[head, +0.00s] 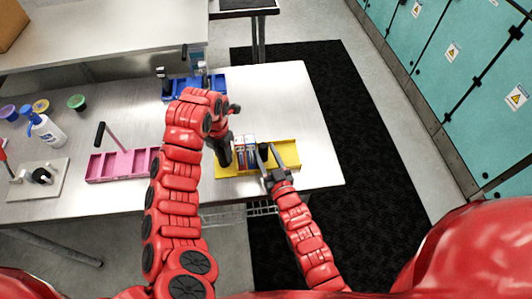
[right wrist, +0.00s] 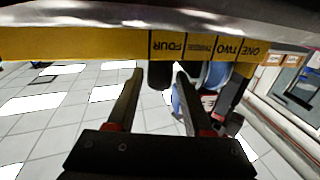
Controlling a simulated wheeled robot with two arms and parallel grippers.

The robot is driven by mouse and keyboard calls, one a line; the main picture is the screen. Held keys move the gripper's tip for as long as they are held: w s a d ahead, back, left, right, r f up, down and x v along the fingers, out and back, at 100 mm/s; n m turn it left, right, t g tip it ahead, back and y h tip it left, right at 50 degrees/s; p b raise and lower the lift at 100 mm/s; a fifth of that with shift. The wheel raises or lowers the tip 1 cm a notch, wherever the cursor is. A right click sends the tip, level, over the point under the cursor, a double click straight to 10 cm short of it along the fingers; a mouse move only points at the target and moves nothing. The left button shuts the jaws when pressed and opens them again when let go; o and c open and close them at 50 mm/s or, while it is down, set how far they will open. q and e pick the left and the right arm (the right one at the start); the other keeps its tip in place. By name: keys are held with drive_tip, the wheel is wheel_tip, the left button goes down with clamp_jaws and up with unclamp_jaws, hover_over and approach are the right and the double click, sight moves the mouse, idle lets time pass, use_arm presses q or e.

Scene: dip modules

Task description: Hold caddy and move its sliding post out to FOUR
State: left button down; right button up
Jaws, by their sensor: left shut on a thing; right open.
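The yellow caddy (head: 290,152) lies near the table's front right. In the right wrist view its yellow edge (right wrist: 70,44) carries labels ONE to FOUR, with FOUR leftmost. My left gripper (head: 228,163) is shut at the caddy's left end; my arm and hand hide the contact. My right gripper (head: 266,150) is open, its fingers on either side of a dark post (head: 263,149). In the right wrist view the post (right wrist: 160,74) shows between the two open fingers with gaps, close to the FOUR label. Blue-and-white modules (head: 246,150) stand in the caddy left of the post.
A pink caddy (head: 120,165) with a black-topped post lies left of my left arm. A blue caddy (head: 215,83) stands behind. A spray bottle (head: 46,130) and several coloured pots are at far left. The table (head: 290,95) is bare behind the yellow caddy.

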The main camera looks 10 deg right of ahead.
drive_tip(key=shift+c, duration=0.4)
clamp_jaws()
drive_tip(key=shift+d, duration=0.1)
idle(0.8)
